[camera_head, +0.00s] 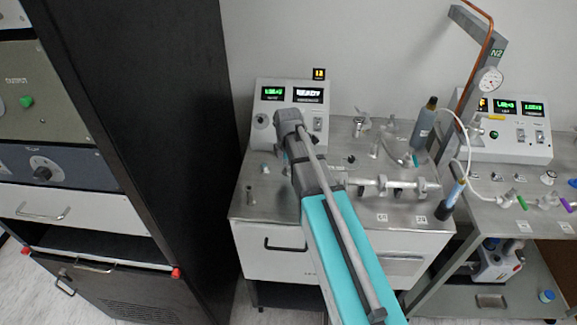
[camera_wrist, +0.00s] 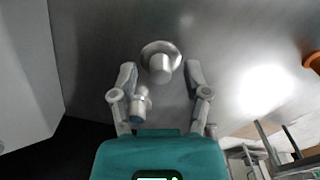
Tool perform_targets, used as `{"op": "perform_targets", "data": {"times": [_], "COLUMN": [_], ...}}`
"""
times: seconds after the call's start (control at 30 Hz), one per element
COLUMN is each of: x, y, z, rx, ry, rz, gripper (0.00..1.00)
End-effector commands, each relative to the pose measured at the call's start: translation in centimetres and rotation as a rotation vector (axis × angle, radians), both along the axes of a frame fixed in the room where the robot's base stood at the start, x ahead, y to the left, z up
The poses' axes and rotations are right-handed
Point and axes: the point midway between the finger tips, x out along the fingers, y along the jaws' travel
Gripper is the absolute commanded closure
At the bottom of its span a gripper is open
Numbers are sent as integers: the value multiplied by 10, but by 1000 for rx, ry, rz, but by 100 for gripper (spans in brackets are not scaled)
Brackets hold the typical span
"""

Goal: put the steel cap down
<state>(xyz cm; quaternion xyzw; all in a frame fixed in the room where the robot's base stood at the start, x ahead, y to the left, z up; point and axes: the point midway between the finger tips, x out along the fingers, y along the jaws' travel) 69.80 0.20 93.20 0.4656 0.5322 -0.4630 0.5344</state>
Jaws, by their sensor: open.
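In the wrist view, a steel piece with a round flange and a short cylinder (camera_wrist: 160,64), which looks like the steel cap, is at the steel bench top (camera_wrist: 225,50). My gripper (camera_wrist: 160,75) is open, with one finger on each side of the piece and a visible gap at both. Whether it rests fully on the bench is hard to tell from this angle. In the head view my arm hides most of the gripper and the piece.
A small steel fitting with a blue end (camera_wrist: 140,104) is close to my left finger in the wrist view. A steel manifold (camera_head: 385,186) lies to the right. A tall black cabinet (camera_head: 180,130) bounds the left.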

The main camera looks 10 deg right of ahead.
Motion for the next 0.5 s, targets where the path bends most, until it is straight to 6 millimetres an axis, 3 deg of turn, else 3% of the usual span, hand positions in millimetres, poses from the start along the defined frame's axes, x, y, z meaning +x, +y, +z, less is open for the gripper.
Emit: {"op": "perform_targets", "data": {"times": [0.5], "x": [0], "y": [0], "z": [43], "rx": [0], "ry": [0], "rz": [0], "gripper": [39]}}
